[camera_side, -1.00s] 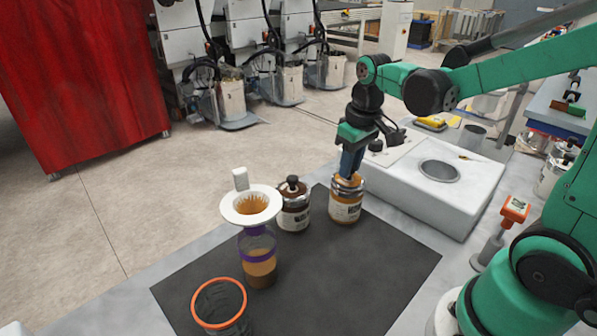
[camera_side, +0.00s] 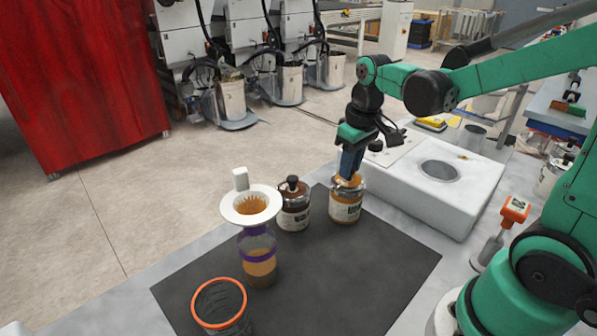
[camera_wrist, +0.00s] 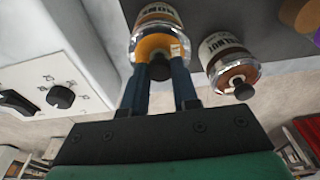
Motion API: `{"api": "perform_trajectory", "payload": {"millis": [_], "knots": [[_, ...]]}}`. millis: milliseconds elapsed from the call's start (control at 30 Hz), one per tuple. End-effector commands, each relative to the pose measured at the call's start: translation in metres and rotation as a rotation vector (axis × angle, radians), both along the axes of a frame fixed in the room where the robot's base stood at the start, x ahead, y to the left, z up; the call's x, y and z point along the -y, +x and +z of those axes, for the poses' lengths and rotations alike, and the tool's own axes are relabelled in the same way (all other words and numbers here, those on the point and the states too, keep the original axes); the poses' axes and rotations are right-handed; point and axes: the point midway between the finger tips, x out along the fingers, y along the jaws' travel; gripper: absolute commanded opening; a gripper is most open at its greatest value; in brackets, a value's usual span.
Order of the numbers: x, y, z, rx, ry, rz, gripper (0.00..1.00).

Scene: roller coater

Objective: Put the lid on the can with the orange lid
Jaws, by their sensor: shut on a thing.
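The can with the orange lid (camera_side: 346,208) stands upright on the dark mat (camera_side: 385,268), beside the white block. My gripper (camera_side: 350,178) points down at its top from above. In the wrist view, the gripper's blue fingers (camera_wrist: 160,72) are shut on the dark knob of the orange lid (camera_wrist: 152,46). The lid is at the mouth of the can (camera_wrist: 156,14). I cannot tell whether it is fully seated, as the fingers hide part of it.
A can with a brown lid (camera_side: 294,208) stands close to the left. A white funnel (camera_side: 236,212) sits over a jar with a purple band (camera_side: 258,262). An orange-rimmed container (camera_side: 219,302) is at the front. The white block (camera_side: 400,200) is close on the right.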

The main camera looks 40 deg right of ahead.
Motion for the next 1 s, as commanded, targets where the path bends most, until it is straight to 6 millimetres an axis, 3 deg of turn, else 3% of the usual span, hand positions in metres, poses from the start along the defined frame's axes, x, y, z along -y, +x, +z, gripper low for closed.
{"api": "perform_trajectory", "payload": {"millis": [867,900,1000], "knots": [[0.0000,0.0000,-0.0026,0.000,0.000,0.000,0.00],[0.0000,0.0000,-0.0026,0.000,0.000,0.000,0.33],[0.0000,0.0000,-0.0026,0.000,0.000,0.000,0.61]]}}
